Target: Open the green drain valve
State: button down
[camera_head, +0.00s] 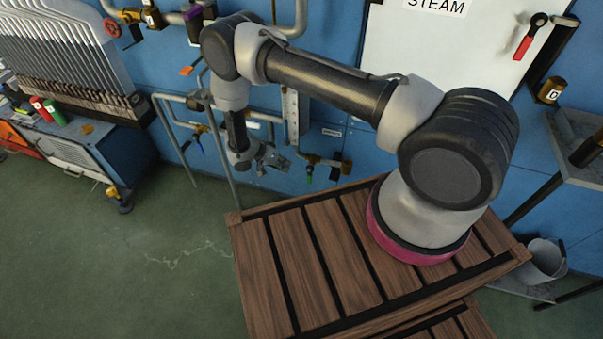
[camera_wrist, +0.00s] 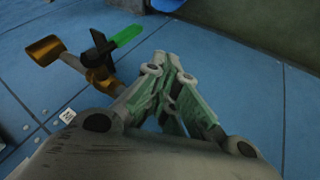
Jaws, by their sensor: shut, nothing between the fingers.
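The green drain valve handle (camera_head: 309,173) hangs downward from a brass valve on a pipe low on the blue wall, in the head view. In the wrist view the green handle (camera_wrist: 127,35) shows at upper left, joined to a black stem above the brass fitting. My gripper (camera_head: 272,160) is to the left of the handle in the head view, apart from it. In the wrist view my gripper (camera_wrist: 172,75) has its fingers together and empty, to the right of the handle.
A blue-handled valve (camera_head: 197,147) sits on pipes to the left. A red lever (camera_head: 523,47) is on the white steam panel (camera_head: 440,45) at upper right. A metal bucket (camera_head: 545,260) stands at right. The green floor (camera_head: 150,260) at left is clear.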

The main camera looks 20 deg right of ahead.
aim_at(310, 176)
jog(key=s+d+f, duration=0.2)
jog(key=d+f, duration=0.2)
jog(key=d, duration=0.2)
jog(key=shift+s+d, duration=0.1)
